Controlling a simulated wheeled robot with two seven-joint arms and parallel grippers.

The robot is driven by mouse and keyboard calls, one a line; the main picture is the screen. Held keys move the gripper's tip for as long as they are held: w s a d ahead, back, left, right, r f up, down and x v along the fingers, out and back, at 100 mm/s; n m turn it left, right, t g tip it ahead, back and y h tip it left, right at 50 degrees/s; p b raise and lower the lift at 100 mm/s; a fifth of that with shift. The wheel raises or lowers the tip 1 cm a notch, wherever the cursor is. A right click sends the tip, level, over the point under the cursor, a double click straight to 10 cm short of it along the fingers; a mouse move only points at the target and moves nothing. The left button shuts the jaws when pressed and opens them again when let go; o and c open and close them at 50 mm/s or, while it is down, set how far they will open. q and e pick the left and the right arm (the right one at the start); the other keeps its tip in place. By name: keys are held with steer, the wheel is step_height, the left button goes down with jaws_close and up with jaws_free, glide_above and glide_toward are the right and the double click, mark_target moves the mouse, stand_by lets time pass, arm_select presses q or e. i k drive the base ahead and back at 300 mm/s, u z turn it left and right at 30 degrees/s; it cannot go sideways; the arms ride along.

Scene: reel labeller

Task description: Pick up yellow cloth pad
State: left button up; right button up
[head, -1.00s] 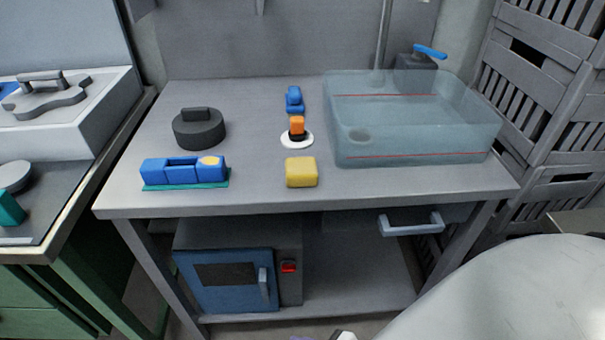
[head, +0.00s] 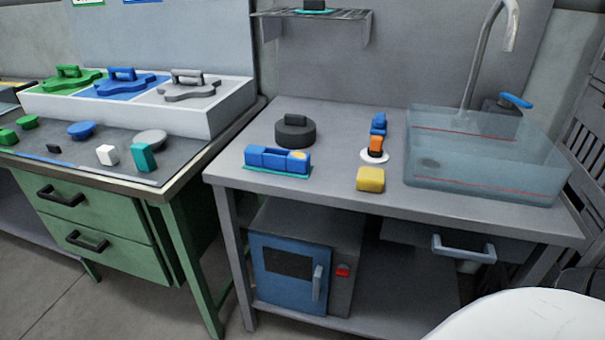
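The yellow cloth pad (head: 370,179) lies on the grey table near its front edge, in the middle of the head view. It is a small rounded block, just in front of a white disc (head: 374,157) that carries an orange and black piece (head: 376,146). Nothing touches the pad from above. Neither of my grippers shows in the head view.
A clear basin (head: 485,165) stands right of the pad, under a tap (head: 484,50). A blue holder (head: 277,160) and a dark round weight (head: 295,131) sit to the left. The grey table's (head: 335,195) front strip is free. A green drawer bench (head: 95,215) stands at left.

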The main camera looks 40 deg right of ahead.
mark_target(369, 179)
steer(key=u, duration=0.3)
steer(key=i, duration=0.75)
steer(key=z, duration=1.75)
